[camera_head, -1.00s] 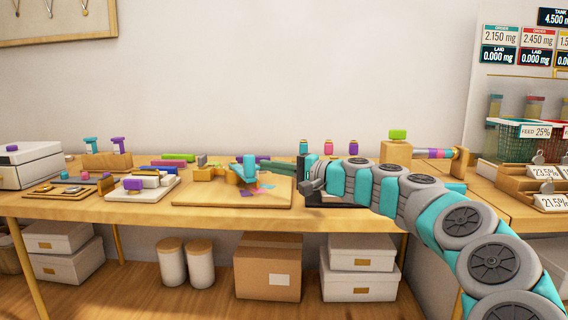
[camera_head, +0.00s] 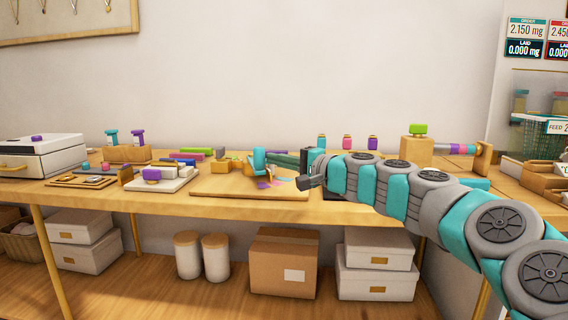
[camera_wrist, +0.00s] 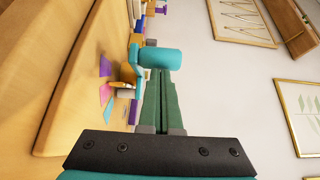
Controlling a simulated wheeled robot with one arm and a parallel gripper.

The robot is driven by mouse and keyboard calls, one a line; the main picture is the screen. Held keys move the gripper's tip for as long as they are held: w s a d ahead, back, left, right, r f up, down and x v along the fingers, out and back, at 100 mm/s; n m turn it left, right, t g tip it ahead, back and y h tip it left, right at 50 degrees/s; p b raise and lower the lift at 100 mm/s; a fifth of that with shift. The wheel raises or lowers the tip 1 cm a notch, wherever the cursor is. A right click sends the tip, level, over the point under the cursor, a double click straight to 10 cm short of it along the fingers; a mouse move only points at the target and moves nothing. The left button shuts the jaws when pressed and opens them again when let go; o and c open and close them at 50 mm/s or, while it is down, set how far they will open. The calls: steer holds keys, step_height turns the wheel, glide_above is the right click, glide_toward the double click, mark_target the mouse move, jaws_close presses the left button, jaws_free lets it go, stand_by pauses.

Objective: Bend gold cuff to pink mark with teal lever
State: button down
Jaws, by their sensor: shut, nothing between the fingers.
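The teal lever (camera_head: 259,161) stands on a wooden board (camera_head: 215,187) on the bench. In the wrist view its rounded teal handle (camera_wrist: 158,58) lies just beyond my fingertips. My gripper (camera_head: 273,157) is shut and empty, its green fingers together (camera_wrist: 160,74), with the tips at or very near the handle; contact is hard to tell. A small gold piece (camera_wrist: 122,85), probably the gold cuff, shows beside the lever in the wrist view. A pink mark (camera_wrist: 106,92) lies on the board between a purple mark (camera_wrist: 106,66) and a blue mark (camera_wrist: 107,112).
A white block with a purple knob (camera_head: 152,174) stands left of the board. Wooden stands with teal and purple knobs (camera_head: 126,153) are behind it. Small bottles (camera_head: 347,143) and a wooden block with a green top (camera_head: 417,130) stand at the back right.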

steer(key=shift+s+a, duration=0.15)
steer(key=shift+a, duration=0.1)
steer(key=shift+d, duration=0.15)
